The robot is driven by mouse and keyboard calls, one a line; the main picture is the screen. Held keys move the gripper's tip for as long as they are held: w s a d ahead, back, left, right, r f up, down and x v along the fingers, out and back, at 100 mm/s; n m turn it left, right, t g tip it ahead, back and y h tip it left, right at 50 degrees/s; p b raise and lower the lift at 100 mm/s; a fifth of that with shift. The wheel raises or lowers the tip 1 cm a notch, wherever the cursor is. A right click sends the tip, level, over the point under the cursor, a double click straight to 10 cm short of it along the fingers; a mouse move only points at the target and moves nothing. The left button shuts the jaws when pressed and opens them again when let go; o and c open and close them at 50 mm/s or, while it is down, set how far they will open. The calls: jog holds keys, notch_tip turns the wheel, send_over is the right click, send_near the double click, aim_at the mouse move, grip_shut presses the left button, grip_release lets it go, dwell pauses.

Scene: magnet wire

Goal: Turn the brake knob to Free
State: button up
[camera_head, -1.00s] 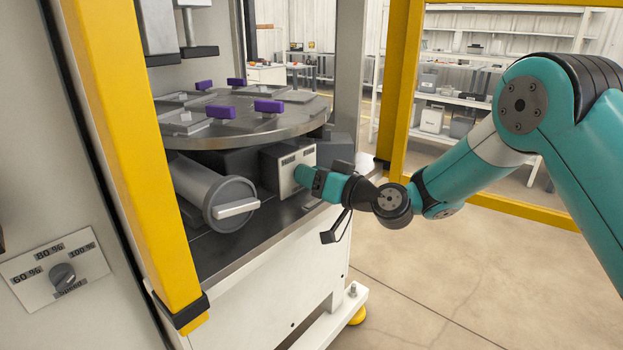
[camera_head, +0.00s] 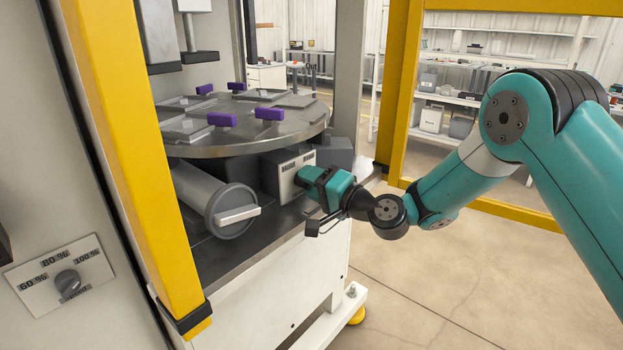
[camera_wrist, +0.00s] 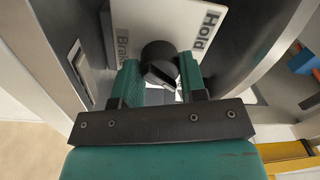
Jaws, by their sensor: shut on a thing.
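The brake knob (camera_wrist: 158,54) is a round black knob on a light label plate (camera_wrist: 190,22) that reads "Brake" and "Hold" in the wrist view. The label "Free" is not visible there. My gripper (camera_wrist: 160,72) has its two teal fingers shut on the knob, one on each side. The fingers and gripper body hide part of the plate, and I cannot tell which label the knob points to. In the head view my gripper (camera_head: 304,178) is at the front of the grey brake box (camera_head: 285,170) under the round table, and it hides the knob.
A round metal table (camera_head: 240,140) with purple blocks (camera_head: 270,114) is just above. A grey cylinder with a white handle (camera_head: 238,214) is left of the box. A speed knob (camera_head: 68,283) and a yellow post (camera_head: 140,160) are further left. Open floor lies right.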

jog(key=shift+m, duration=0.5)
jog(key=o, duration=0.9)
jog(key=shift+d, duration=0.1)
jog(key=shift+s+d+f, duration=0.1)
jog(key=shift+s+d, duration=0.15)
jog(key=shift+d, duration=0.05)
jog(key=b+v, duration=1.1)
jog(key=v, duration=0.5)
jog(key=shift+s+d+b, duration=0.15)
jog(key=shift+s+b, duration=0.05)
jog(key=shift+b, duration=0.1)
